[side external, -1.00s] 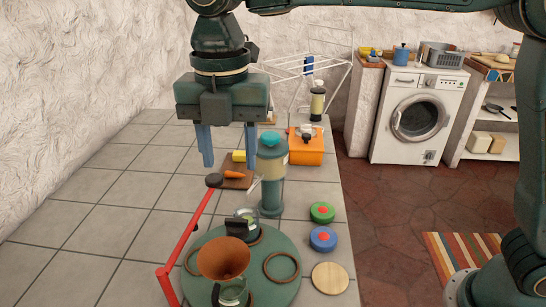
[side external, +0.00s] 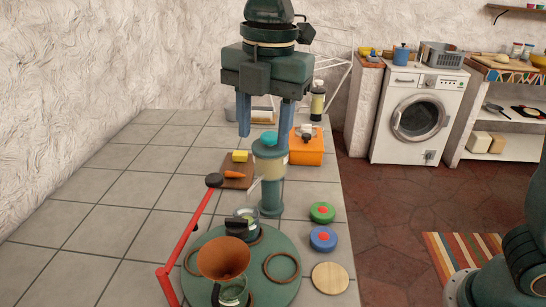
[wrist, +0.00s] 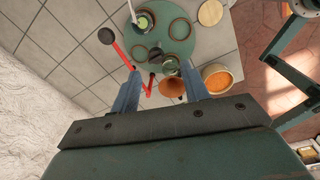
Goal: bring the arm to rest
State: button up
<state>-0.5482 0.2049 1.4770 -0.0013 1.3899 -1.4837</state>
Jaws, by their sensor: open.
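My gripper (side external: 264,136) is open, with its two blue fingers apart and pointing down. In the side view it hangs over the tiled counter, near the top of the teal-lidded grinder-like jar (side external: 269,170). The right finger overlaps that jar in the picture, and I cannot tell the gap in depth. In the wrist view my gripper (wrist: 160,72) is also open and empty, with the counter below.
A green round mat (side external: 205,290) holds a brown funnel (side external: 223,258), rings and glass jars. A red bar (side external: 186,238) stands at its left. An orange box (side external: 307,150) and a carrot board (side external: 232,184) lie farther back. The left counter is clear.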

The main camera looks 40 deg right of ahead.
jog(key=s+d+r+m+t, duration=0.1)
jog(key=s+d+m, duration=0.4)
jog(key=d, duration=0.4)
jog(key=s+d+f+m+t, duration=0.2)
jog(key=s+d+m, duration=0.4)
jog(key=m, duration=0.3)
jog(key=s+d+f+m+t, duration=0.2)
jog(key=s+d+f+m, duration=0.3)
jog(key=s+d+m, duration=0.2)
jog(key=shift+s+d+f+m, duration=0.2)
jog(key=shift+s+m, duration=0.25)
jog(key=shift+m, duration=0.65)
